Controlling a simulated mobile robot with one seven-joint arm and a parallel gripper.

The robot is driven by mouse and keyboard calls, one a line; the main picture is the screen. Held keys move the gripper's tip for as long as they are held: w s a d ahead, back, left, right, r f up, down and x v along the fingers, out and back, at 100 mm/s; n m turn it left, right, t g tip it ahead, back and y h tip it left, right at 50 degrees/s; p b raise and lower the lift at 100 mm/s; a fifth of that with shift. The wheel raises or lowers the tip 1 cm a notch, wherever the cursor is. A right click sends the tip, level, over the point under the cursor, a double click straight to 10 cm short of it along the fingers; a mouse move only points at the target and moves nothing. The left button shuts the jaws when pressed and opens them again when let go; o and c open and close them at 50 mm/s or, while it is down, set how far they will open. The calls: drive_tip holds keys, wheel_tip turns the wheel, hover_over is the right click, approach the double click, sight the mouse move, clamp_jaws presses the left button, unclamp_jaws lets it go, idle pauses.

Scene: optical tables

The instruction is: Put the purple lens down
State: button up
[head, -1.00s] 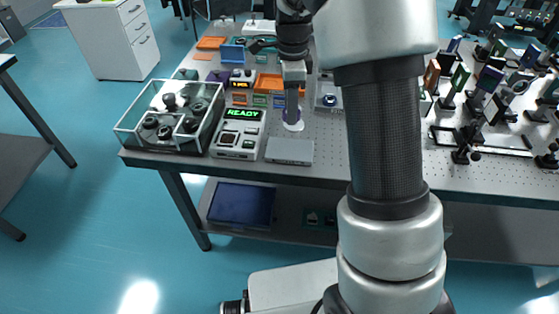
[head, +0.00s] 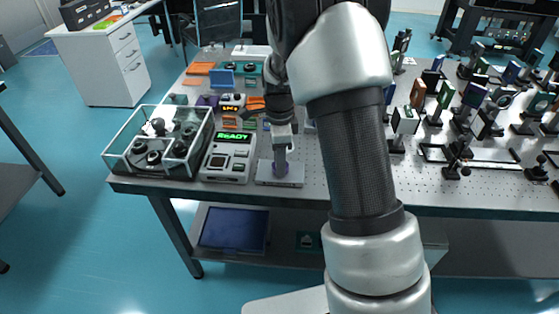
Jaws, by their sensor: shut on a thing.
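The purple lens (head: 280,169) is in my gripper (head: 281,154), which points down and is shut on it. Only a small part of the lens shows below the fingers. It is over the flat grey plate (head: 294,180) near the table's front edge. I cannot tell whether the lens touches the plate or hangs just above it.
A device with a green READY display (head: 229,160) stands just left of the plate. A glass-walled box (head: 118,163) with dark round parts is further left. Orange and blue trays lie behind. Several mounted optics stand on the table (head: 420,190) to the right.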

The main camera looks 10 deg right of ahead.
drive_tip(key=shift+f, duration=0.15)
drive_tip(key=o, duration=1)
drive_tip(key=shift+o, duration=0.2)
drive_tip(key=s+r+n+t+p, duration=0.1)
drive_tip(key=s+r+n, duration=0.1)
drive_tip(key=r, duration=0.7)
drive_tip(key=s+r+n+p, duration=0.1)
drive_tip(key=s+r+n, duration=0.15)
drive_tip(key=r, duration=0.75)
drive_tip(key=s+r+n+t, duration=0.2)
drive_tip(key=s+r+n, duration=0.1)
drive_tip(key=s+n, duration=0.4)
drive_tip(key=s+r+n+t, duration=0.2)
drive_tip(key=s+n, duration=0.6)
drive_tip(key=s, duration=0.5)
drive_tip(key=shift+s+r+t+b, duration=0.25)
drive_tip(key=shift+r+t+b, duration=0.05)
drive_tip(key=shift+r, duration=0.1)
